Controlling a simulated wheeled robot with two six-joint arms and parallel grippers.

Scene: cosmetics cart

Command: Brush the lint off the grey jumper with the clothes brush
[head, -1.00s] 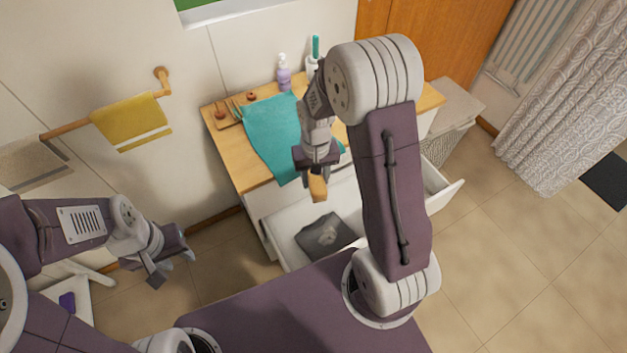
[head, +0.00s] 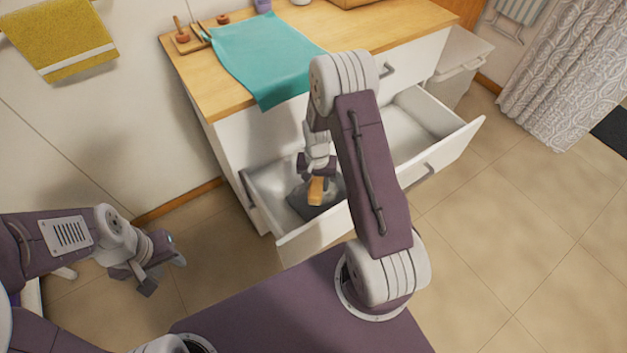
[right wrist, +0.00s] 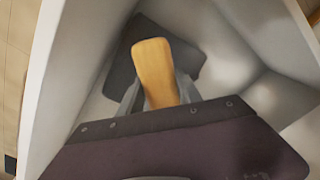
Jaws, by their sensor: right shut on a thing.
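The clothes brush (head: 316,190) has a pale wooden back. My right gripper (head: 318,175) is shut on it and holds it low inside the open white drawer (head: 455,150). The dark grey jumper (head: 300,202) lies folded on the drawer floor, below and around the brush. In the right wrist view the brush (right wrist: 154,65) covers part of the jumper (right wrist: 190,58); its bristles are hidden, so I cannot tell whether they touch the cloth. No lint can be made out now. My left gripper (head: 170,262) is empty and open, off to the left above the floor.
The drawer's walls stand close around my right gripper. Above is a wooden counter (head: 190,85) with a teal towel (head: 265,55) hanging over its front edge. A yellow towel (head: 62,40) hangs on the wall at left. A pale bin (head: 460,65) stands right of the cabinet.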

